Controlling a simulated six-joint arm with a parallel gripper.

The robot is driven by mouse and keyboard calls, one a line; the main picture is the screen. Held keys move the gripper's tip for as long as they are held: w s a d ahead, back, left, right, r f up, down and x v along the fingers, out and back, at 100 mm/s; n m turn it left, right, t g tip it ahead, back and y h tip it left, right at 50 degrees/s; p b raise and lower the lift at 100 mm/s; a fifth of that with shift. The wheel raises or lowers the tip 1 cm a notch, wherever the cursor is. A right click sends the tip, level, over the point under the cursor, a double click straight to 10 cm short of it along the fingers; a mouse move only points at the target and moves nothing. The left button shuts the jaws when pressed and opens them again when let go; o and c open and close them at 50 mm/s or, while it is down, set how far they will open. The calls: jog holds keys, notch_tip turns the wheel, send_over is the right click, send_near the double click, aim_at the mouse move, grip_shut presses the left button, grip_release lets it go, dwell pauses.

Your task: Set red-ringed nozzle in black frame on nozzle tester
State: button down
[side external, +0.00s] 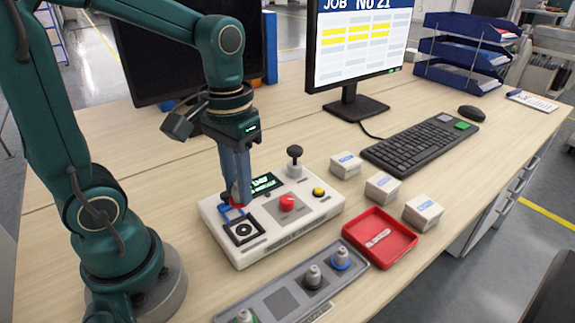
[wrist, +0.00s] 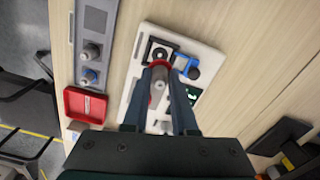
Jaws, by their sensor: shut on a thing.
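The white nozzle tester (side external: 306,213) stands on the bench with a flat black frame (side external: 243,231) at its near left corner. A blue frame (side external: 230,213) lies beside the black one. My gripper (side external: 238,197) points down over that end of the tester, shut on the grey red-ringed nozzle (wrist: 157,86). In the wrist view the red ring shows between the fingers, next to the black frame (wrist: 161,50) and apart from its middle. The fingers mostly hide the nozzle in the side view. Whether its lower end touches the tester, I cannot tell.
The tester also carries a red button (side external: 287,202), a yellow button (side external: 319,191) and a black-knobbed lever (side external: 294,156). A grey rack (side external: 281,301) with several nozzles and a red tray (side external: 380,237) lie in front. Small white boxes (side external: 382,187), a keyboard (side external: 421,143) and a monitor stand (side external: 347,108) lie beyond.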

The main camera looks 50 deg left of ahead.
aim_at(243, 230)
jog(key=shift+f, duration=2.95)
jog(key=shift+f, duration=0.4)
jog(key=c, duration=0.6)
grip_release()
jog(key=shift+r, duration=0.1)
jog(key=shift+r, duration=2.5)
jog(key=shift+w, duration=0.1)
